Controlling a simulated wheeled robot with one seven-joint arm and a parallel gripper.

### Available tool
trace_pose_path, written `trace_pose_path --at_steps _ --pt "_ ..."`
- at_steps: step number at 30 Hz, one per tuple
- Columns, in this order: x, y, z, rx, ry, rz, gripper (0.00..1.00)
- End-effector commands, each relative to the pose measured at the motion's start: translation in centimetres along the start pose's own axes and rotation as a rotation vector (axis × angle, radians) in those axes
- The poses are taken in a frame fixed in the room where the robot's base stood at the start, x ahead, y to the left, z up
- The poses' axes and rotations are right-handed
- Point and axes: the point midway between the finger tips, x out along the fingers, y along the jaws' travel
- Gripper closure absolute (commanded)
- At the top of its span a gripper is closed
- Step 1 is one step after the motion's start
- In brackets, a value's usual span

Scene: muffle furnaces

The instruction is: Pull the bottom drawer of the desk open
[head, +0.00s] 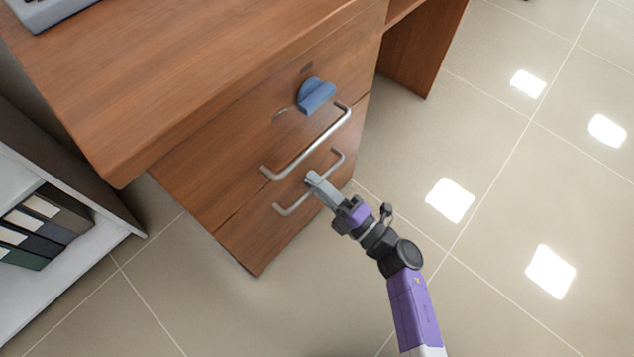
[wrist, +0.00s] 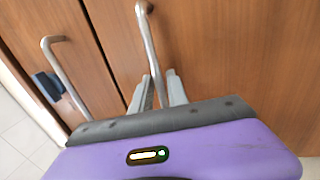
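The wooden desk (head: 205,75) has a drawer front with two silver bar handles. The bottom drawer (head: 258,240) looks flush with the desk front. Its handle (head: 291,206) is partly hidden behind my gripper (head: 312,178). In the wrist view, the bottom handle (wrist: 150,38) runs down between the two grey fingers of my gripper (wrist: 158,82). The fingers are apart, one on each side of the bar, with a small gap showing. The upper handle (head: 306,146) is just above; it also shows at left in the wrist view (wrist: 62,72).
A blue object (head: 316,95) sticks out from the front above the upper handle, beside a small metal piece. A white shelf (head: 95,190) with dark binders (head: 45,215) stands at left. The tiled floor (head: 480,190) is clear in front and to the right.

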Motion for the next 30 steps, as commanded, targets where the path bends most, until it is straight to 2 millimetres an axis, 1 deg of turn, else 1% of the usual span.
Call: trace_pose_path --at_steps 4,5,7,8,30 --pt "0.0 0.03 0.0 0.0 0.0 0.0 0.8" --pt "0.0 0.03 0.0 0.0 0.0 0.0 0.84" --pt "-0.01 0.03 0.01 0.0 0.0 0.0 0.98" --pt "-0.01 0.03 0.01 0.0 0.0 0.0 1.0" --pt "-0.06 -0.02 0.02 0.001 -0.001 0.0 1.0"
